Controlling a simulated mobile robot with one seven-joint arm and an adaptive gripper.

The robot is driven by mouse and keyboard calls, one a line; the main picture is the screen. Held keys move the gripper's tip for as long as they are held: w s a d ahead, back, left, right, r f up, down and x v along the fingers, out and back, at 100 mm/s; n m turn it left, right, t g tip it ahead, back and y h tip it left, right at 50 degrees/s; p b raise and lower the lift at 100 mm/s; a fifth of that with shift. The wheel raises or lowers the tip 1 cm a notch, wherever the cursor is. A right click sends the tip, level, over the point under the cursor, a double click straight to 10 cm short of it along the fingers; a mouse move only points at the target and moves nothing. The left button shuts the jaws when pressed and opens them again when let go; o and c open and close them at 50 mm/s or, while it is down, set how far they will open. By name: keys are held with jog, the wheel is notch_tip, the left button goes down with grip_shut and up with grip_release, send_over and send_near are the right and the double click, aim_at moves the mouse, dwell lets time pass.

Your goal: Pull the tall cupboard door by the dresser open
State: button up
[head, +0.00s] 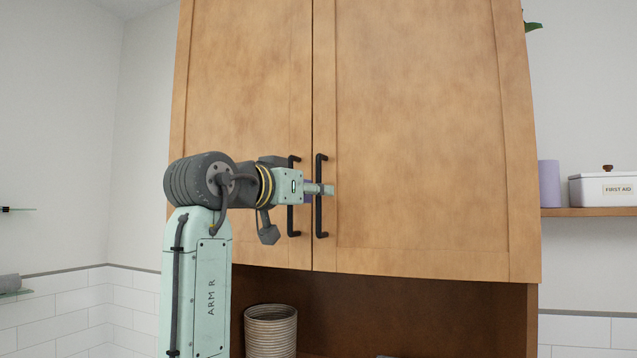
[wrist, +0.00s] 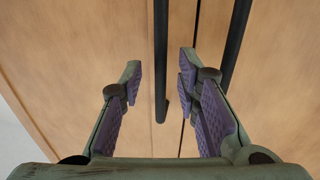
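The tall wooden cupboard has two doors, a left door (head: 245,110) and a right door (head: 420,130), both shut with a thin seam between them. Each has a black vertical bar handle beside the seam: the left handle (head: 292,220) and the right handle (head: 319,220). My gripper (head: 325,189) is at mid-height of the handles in the head view and partly covers them. In the wrist view my gripper (wrist: 158,80) is open. One handle (wrist: 160,60) runs between its purple-padded fingers, apart from both. The other handle (wrist: 236,40) passes outside the right finger. The dresser is not identifiable.
Below the doors is an open niche with a ribbed basket (head: 270,330). On the right, a wall shelf (head: 590,212) holds a lilac cylinder (head: 549,184) and a white first-aid box (head: 605,189). The space before the right door looks clear.

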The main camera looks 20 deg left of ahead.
jog(key=shift+x, duration=1.05)
grip_shut()
